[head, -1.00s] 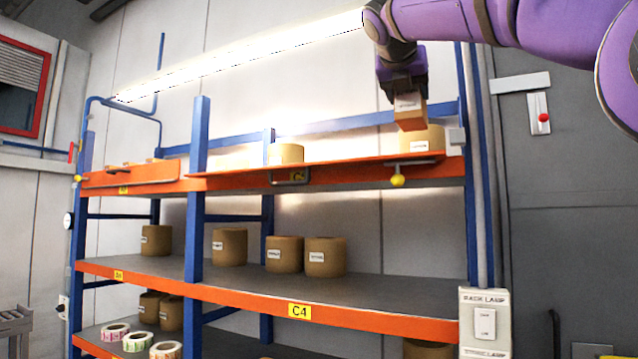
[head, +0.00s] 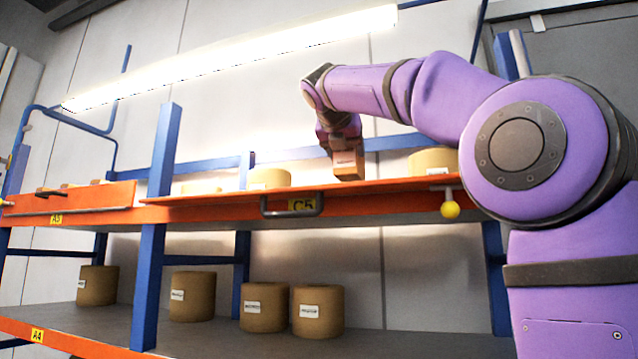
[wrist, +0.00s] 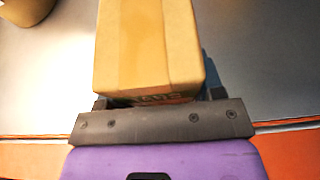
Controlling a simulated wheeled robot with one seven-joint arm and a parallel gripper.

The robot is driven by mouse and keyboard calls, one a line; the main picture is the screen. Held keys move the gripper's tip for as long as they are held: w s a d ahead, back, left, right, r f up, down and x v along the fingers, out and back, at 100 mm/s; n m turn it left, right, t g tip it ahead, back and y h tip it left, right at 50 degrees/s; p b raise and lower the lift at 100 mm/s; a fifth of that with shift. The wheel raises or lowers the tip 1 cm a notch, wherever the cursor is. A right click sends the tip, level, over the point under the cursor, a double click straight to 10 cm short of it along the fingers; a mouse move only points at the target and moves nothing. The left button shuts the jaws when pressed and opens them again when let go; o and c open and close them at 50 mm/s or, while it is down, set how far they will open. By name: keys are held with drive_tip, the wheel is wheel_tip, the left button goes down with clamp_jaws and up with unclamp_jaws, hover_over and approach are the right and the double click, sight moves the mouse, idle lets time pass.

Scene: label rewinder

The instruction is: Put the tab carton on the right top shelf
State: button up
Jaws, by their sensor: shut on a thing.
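The tab carton (head: 348,163) is a small brown box with a white label, held in my gripper (head: 343,143) over the right top shelf. In the wrist view the carton (wrist: 148,45) fills the space in front of my gripper (wrist: 160,100), with part of its lettering hidden by the gripper.
Brown rolls stand on the top shelf, one left of the carton (head: 268,178) and one right (head: 432,161). A handle (head: 292,208) and a yellow knob (head: 450,210) sit on the front lip. A bright lamp tube (head: 240,58) runs above. Several rolls stand on the shelf below.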

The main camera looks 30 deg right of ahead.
drive_tip(key=shift+w+a+f, duration=0.25)
drive_tip(key=shift+w+f, duration=0.45)
drive_tip(key=shift+w, duration=0.9)
drive_tip(key=shift+w+a+f, duration=0.2)
drive_tip(key=shift+w+f, duration=0.55)
drive_tip(key=shift+w, duration=0.85)
drive_tip(key=shift+w+a+f, duration=0.25)
drive_tip(key=shift+w+f, duration=0.45)
drive_tip(key=shift+w, duration=0.9)
drive_tip(key=shift+f, duration=0.1)
drive_tip(key=o, duration=1.1)
drive_tip(key=v, duration=1.2)
